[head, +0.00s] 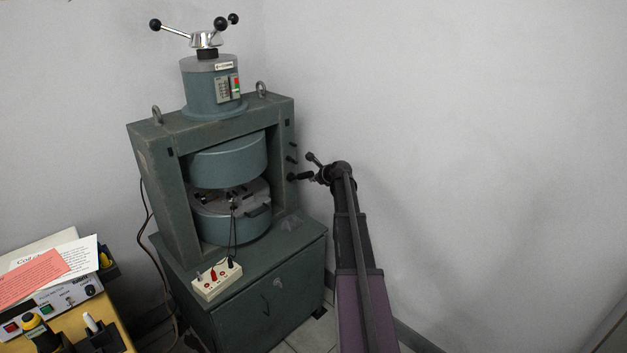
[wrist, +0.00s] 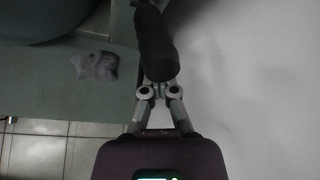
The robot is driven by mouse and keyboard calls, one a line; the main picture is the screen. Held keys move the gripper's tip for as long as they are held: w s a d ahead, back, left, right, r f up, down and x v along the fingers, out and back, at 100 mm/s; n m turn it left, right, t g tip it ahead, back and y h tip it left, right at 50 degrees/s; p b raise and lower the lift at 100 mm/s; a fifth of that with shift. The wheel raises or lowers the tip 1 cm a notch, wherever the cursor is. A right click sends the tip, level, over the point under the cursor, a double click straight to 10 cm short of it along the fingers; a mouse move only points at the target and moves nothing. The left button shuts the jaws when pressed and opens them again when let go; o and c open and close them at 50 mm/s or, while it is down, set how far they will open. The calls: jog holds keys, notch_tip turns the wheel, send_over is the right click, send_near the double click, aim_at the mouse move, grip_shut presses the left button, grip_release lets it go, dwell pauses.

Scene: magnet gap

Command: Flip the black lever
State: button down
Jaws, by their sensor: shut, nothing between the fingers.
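The black lever (head: 302,176) sticks out from the right side of the green magnet frame (head: 280,135). In the wrist view a thick black handle (wrist: 156,45), which looks like this lever, points toward me. My gripper (wrist: 158,91) is shut and empty, with its fingertips right at the near end of the handle. I cannot tell whether they touch. In the head view my gripper (head: 319,176) is small and dark beside the lever, at the end of my arm, so its fingers are hard to make out.
The magnet stands on a green cabinet (head: 275,300) bearing a white socket box (head: 217,280) with cables and a grey rag (wrist: 96,65). Smaller dark knobs (head: 293,145) sit above the lever. A cluttered yellow desk (head: 85,320) is at left. The wall (head: 480,150) closes the back and right.

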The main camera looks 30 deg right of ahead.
dwell(0.5)
jog(key=shift+f, duration=0.1)
jog(key=d+f+p+v, duration=0.1)
jog(key=p+v, duration=0.2)
jog(key=v, duration=0.6)
jog(key=shift+s+d+p, duration=0.35)
jog(key=shift+s, duration=0.15)
dwell(0.5)
dwell(0.6)
